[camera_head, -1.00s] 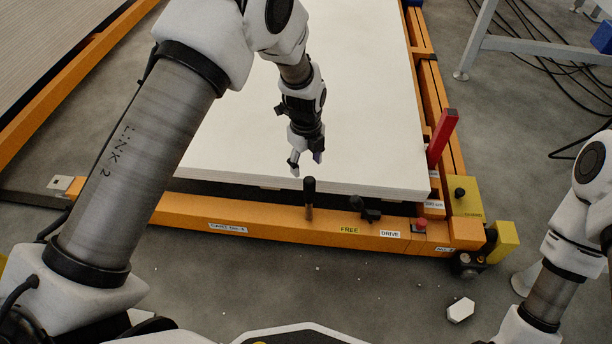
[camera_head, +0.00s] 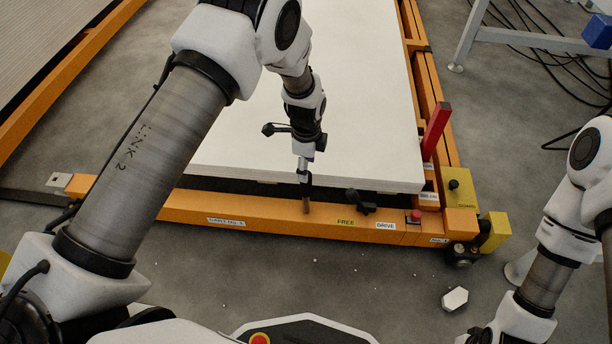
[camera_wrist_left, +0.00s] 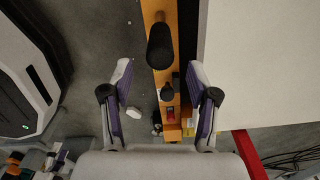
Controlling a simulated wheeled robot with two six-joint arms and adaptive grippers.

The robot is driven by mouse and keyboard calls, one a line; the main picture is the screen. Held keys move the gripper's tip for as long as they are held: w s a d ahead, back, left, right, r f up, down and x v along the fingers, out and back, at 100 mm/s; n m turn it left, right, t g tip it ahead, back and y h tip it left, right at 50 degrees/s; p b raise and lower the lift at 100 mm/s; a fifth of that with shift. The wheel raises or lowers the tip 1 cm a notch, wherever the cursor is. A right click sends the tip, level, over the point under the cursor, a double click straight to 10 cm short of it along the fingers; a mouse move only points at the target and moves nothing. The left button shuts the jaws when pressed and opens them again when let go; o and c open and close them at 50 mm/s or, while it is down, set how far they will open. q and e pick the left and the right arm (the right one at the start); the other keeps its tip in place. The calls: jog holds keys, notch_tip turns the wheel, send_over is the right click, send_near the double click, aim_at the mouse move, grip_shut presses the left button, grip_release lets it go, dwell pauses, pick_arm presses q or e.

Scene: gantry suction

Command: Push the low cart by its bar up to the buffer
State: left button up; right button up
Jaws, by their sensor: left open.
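The low cart (camera_head: 265,211) is an orange frame carrying white sheets (camera_head: 330,110). A short upright post with a black grip (camera_head: 305,191) stands on its front beam, partly hidden by my left gripper (camera_head: 304,174). In the left wrist view the black grip (camera_wrist_left: 160,46) lies between the lines of the two fingers, near their tips. My left gripper (camera_wrist_left: 160,72) is open and not closed on it; I cannot tell whether it touches. My right gripper is out of view; only its arm shows at the right. I cannot make out the buffer for sure.
A black lever (camera_head: 360,202) sits beside the FREE and DRIVE labels. A red upright (camera_head: 436,131) and a yellow corner block (camera_head: 494,231) are at the cart's right end. A white hexagonal piece (camera_head: 455,298) lies on the grey floor. Cables (camera_head: 560,75) lie at upper right.

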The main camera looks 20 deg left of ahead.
pick_arm(q)
notch_tip(320, 180, down, 6)
jog(key=shift+f+b, duration=0.1)
jog(key=shift+b, duration=1.1)
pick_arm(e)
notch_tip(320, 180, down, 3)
